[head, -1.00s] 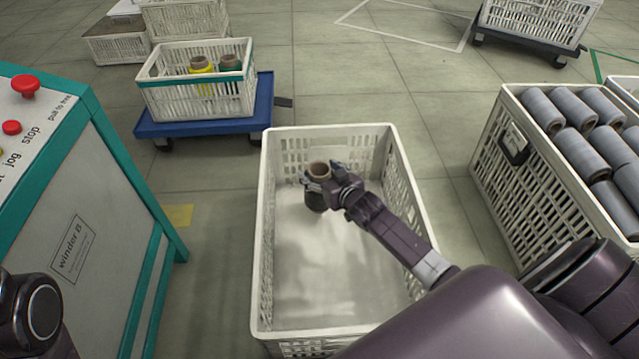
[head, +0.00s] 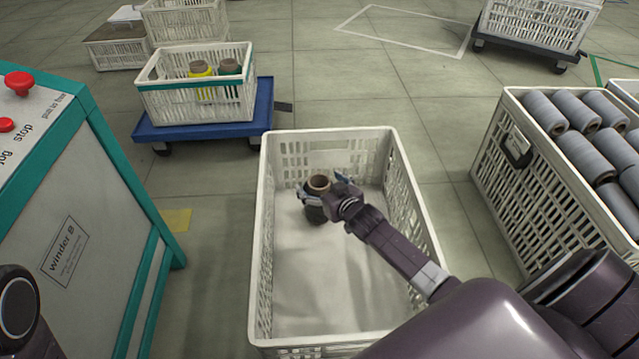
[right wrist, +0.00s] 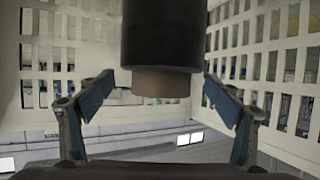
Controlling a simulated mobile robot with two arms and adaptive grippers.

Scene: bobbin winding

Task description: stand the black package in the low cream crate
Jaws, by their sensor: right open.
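The black package (head: 316,214), a dark spool with a brown core end on top, stands upright in the far part of the low cream crate (head: 258,240). It also fills the top middle of the right wrist view (right wrist: 162,35). My right gripper (head: 326,188) reaches into the crate from the right. Its fingers are spread on either side of the package, with gaps visible in the right wrist view (right wrist: 155,95). The package's underside is hidden. My left gripper is out of view; only a dark part of my left arm shows at bottom left.
A pale liner (head: 340,285) covers the crate floor, otherwise empty. A crate of grey spools (head: 545,185) stands at right. The winder cabinet (head: 105,240) stands at left. A crate with yellow and green spools (head: 165,100) sits on a blue dolly (head: 200,130) behind.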

